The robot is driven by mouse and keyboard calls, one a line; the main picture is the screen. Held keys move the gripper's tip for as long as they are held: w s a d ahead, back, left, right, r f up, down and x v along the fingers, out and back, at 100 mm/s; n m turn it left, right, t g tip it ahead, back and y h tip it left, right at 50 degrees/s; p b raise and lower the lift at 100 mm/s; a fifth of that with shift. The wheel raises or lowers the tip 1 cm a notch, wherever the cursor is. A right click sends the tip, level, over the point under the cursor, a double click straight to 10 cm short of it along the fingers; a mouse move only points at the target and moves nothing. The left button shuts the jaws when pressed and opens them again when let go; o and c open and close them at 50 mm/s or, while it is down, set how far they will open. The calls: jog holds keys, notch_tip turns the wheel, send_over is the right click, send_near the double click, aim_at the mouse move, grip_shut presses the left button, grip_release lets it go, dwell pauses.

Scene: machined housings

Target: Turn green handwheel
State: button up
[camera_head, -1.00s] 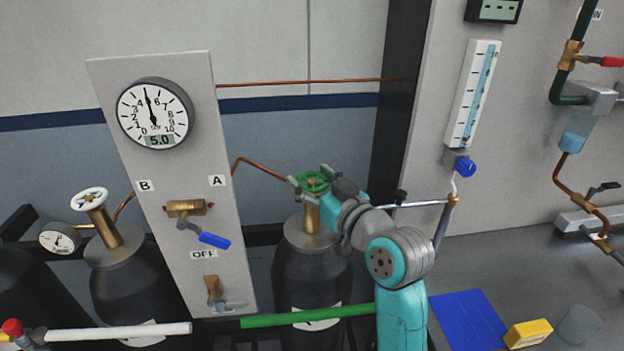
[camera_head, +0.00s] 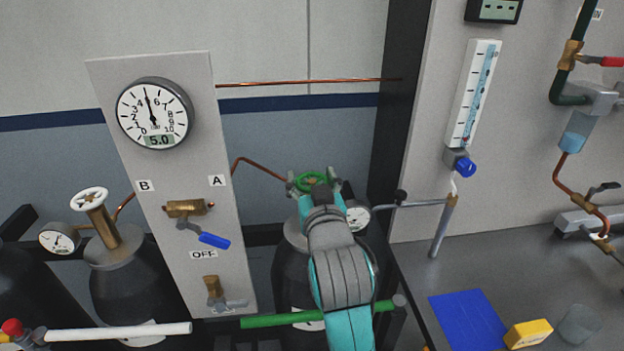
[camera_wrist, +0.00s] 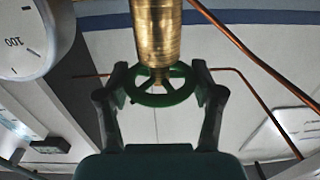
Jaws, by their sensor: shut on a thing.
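The green handwheel (camera_head: 311,181) sits on top of the brass valve of the right cylinder. In the wrist view the handwheel (camera_wrist: 176,92) lies between my two fingers, with the brass valve body (camera_wrist: 158,35) beyond it. My gripper (camera_head: 315,184) is shut on the handwheel, one finger on each side of the rim; it also shows in the wrist view (camera_wrist: 160,90). My arm comes in from the front and hides most of the brass valve and part of the cylinder (camera_head: 287,275) in the head view.
A gauge panel (camera_head: 235,270) with a blue-handled valve (camera_head: 213,240) stands left of the cylinder. A small gauge (camera_head: 358,217) is close right of my wrist. A green bar (camera_head: 275,321) crosses in front. A cylinder with a white handwheel (camera_head: 89,198) stands farther left.

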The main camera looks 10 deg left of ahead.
jog(key=shift+m+h, duration=1.55)
jog(key=shift+h, duration=0.85)
jog(key=shift+m+h, duration=1.55)
jog(key=shift+h, duration=0.85)
jog(key=o, duration=1.2)
jog(key=shift+c, duration=0.2)
jog(key=v, duration=1.2)
jog(key=shift+f, duration=0.2)
jog(key=shift+a, duration=0.1)
